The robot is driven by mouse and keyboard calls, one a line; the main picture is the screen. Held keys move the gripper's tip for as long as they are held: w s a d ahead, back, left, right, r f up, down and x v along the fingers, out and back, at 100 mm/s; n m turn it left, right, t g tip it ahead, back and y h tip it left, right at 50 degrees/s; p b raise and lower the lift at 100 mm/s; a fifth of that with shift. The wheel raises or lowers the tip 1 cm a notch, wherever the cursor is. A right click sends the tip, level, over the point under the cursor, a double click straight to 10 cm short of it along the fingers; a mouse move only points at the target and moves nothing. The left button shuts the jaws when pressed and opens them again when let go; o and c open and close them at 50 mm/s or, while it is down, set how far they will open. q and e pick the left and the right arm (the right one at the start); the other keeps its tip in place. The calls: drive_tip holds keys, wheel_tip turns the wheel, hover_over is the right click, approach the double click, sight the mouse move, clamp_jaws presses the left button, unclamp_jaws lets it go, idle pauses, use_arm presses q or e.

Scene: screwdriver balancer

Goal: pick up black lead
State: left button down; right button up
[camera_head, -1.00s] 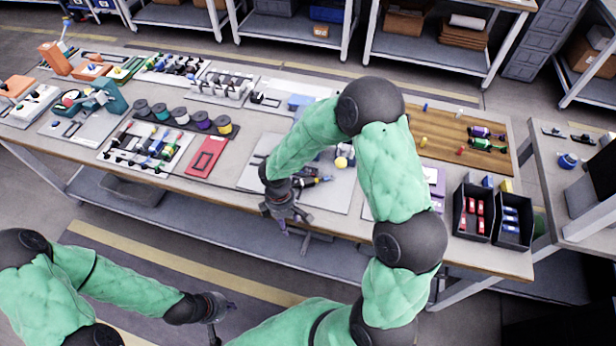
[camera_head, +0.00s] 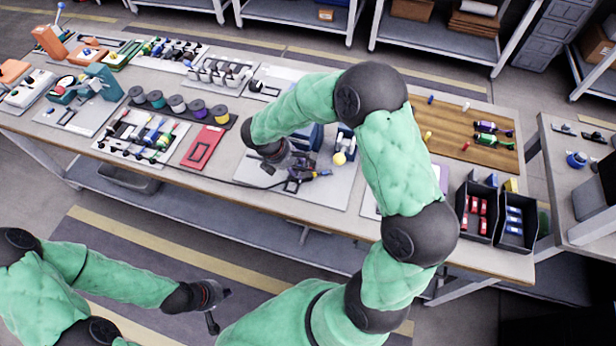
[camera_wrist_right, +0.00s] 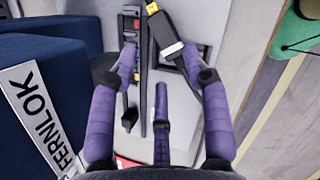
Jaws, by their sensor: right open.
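A black lead end with a silver band and yellow tip (camera_wrist_right: 165,28) lies on the grey mat in the right wrist view. In the head view a thin dark line (camera_head: 225,181) runs along the table front towards my right gripper; I cannot tell if it is the same lead. My right gripper (camera_head: 299,177) is low over the mat. In the wrist view its purple fingers (camera_wrist_right: 160,62) are spread, with the black end between and just beyond the tips. It is empty. My left gripper (camera_head: 212,308) hangs in front of the table, its jaws too small to judge.
A dark blue block lettered FERNLOK (camera_wrist_right: 40,85) stands close left of the fingers in the wrist view. A black square frame (camera_wrist_right: 188,62) lies beside the lead end. A red tray (camera_head: 203,147) lies left of my right gripper. Black bins (camera_head: 478,238) stand at right.

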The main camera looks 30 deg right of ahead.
sight(301, 174)
drive_tip(key=b+x, duration=0.2)
drive_tip(key=x, duration=0.3)
drive_tip(key=shift+s+a+f, duration=0.1)
drive_tip(key=shift+s+f, duration=0.05)
drive_tip(key=c, duration=1)
drive_tip(key=shift+o, duration=0.2)
